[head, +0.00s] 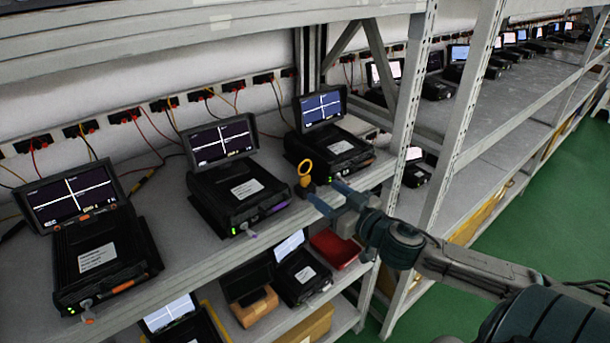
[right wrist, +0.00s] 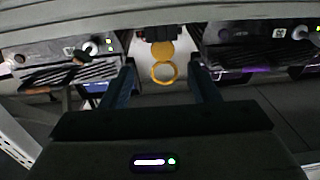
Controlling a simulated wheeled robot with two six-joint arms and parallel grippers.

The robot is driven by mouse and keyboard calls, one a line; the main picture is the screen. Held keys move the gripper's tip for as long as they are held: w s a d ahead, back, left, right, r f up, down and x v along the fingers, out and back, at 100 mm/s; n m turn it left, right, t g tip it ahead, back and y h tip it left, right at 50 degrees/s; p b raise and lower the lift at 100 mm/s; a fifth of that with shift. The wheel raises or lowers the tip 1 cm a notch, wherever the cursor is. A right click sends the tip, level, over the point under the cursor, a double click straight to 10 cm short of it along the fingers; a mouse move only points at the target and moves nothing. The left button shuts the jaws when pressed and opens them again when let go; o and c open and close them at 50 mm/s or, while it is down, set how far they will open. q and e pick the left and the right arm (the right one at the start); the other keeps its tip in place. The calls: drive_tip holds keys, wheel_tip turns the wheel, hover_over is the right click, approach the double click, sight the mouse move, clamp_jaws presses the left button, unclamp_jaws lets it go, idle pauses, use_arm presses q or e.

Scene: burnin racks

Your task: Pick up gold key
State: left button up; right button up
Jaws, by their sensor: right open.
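The gold key (head: 304,170) shows as a yellow ring with a dark part below it, near the shelf's front edge in the head view. In the right wrist view the gold key (right wrist: 163,72) has a round ring and a solid yellow part above it, next to a dark piece. My right gripper (head: 328,194) is open, just to the right of and below the key in the head view. In the right wrist view the ring appears between the two fingers of my right gripper (right wrist: 162,74), with gaps on both sides. My left gripper is not in view.
Black devices with screens stand on the shelf, one (head: 240,190) left of the key and one (head: 328,150) behind it. A grey upright post (head: 408,100) rises right of the key. A lower shelf holds more devices and a red item (head: 335,248).

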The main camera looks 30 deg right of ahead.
sight(306, 180)
drive_tip(key=shift+w+a+r, duration=0.1)
drive_tip(key=shift+w+a, duration=0.05)
drive_tip(key=shift+w, duration=1)
drive_tip(key=shift+w+a, duration=0.15)
drive_tip(key=shift+w, duration=1)
drive_tip(key=shift+w+a+r+p, duration=0.1)
drive_tip(key=shift+w+a+p, duration=0.05)
drive_tip(key=shift+w+p, duration=0.5)
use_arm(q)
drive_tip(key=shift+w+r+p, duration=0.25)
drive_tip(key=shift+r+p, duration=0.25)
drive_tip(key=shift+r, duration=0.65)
use_arm(e)
drive_tip(key=shift+w+a+f, duration=0.1)
drive_tip(key=shift+w+a, duration=0.05)
drive_tip(key=shift+w, duration=0.8)
drive_tip(key=shift+w+a+f, duration=0.1)
drive_tip(key=shift+w+a, duration=0.05)
drive_tip(key=shift+w, duration=0.8)
drive_tip(key=shift+c, duration=0.4)
drive_tip(key=c, duration=0.9)
